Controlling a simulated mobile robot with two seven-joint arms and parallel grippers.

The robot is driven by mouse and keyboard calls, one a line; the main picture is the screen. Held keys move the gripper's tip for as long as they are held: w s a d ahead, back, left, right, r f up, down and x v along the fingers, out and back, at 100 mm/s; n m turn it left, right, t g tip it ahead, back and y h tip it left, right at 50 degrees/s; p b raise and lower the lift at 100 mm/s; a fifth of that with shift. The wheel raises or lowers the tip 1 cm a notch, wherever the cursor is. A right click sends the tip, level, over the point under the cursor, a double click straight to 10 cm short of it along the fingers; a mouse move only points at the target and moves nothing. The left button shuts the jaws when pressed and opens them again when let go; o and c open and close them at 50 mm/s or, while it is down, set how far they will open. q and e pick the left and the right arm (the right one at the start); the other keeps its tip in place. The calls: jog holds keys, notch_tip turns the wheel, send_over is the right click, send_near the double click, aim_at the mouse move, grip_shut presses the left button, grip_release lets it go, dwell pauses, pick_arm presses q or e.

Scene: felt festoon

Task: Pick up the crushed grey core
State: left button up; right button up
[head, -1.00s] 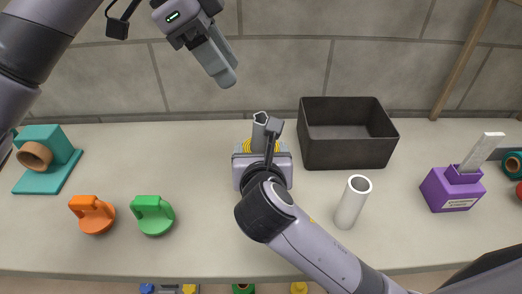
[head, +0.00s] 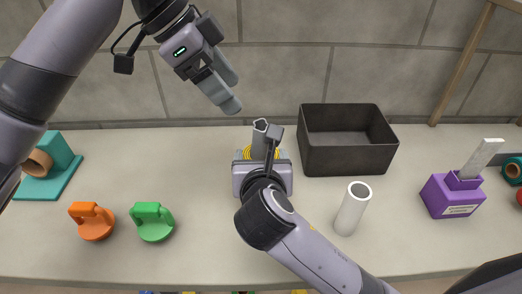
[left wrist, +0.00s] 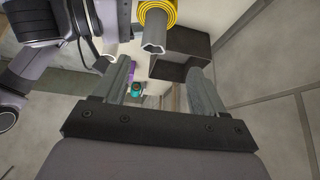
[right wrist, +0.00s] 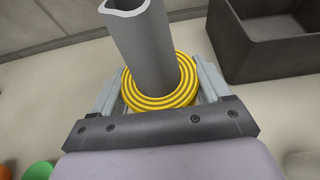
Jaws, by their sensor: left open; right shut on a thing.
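The crushed grey core (head: 260,138) is a grey tube with a dented mouth. It stands up out of the middle of a yellow coiled roll (right wrist: 165,98). My right gripper (head: 263,168) is shut on the yellow roll, with a finger on either side in the right wrist view. The core also shows in the right wrist view (right wrist: 142,48). My left gripper (head: 230,92) is open and empty, above and to the left of the core. In the left wrist view the core (left wrist: 156,30) points toward the space between the open fingers, apart from them.
A dark open bin (head: 345,160) stands right of the core, and a white tube (head: 352,208) stands upright in front of it. A purple block (head: 452,195) is farther right. Orange (head: 93,222) and green (head: 152,222) knobbed pieces sit left. A stone wall closes the back.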

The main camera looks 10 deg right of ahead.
pick_arm(q)
notch_tip(320, 180, down, 4)
jog(key=n+t+h, duration=0.6)
jog(key=n+t, duration=0.2)
jog(key=t, duration=0.1)
send_near(255, 128)
jog(key=shift+x, duration=4.9)
jog(key=shift+g, duration=0.3)
grip_shut()
